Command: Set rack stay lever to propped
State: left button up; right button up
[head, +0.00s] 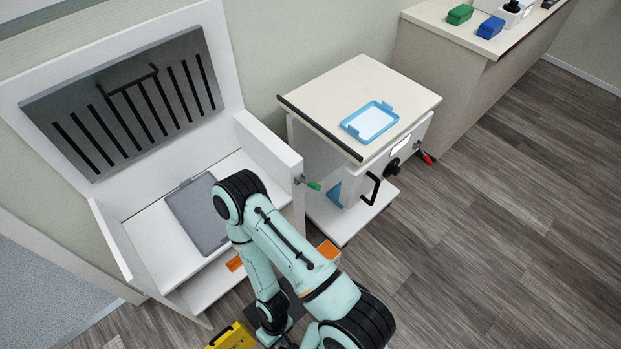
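A lever with a green grip (314,185) sticks out from the front edge of the white cabinet's right side wall. Another lever with a red grip (425,157) sticks out at the right side of the small white unit. No label tells which is the rack stay lever. A grey panel with a dark slatted rack (135,105) stands raised at the back of the white cabinet. One of my arms reaches up from the bottom, bends in front of the cabinet and comes down near the bottom edge. No gripper fingers show.
A grey tray (197,212) lies inside the open cabinet (270,145). A blue tray (370,122) lies on the small unit's top (350,85). That unit has a black handle (371,189) and knob. A yellow box (232,337) is at the bottom. Floor at right is clear.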

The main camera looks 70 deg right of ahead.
aim_at(316, 186)
jog(key=z, duration=2.35)
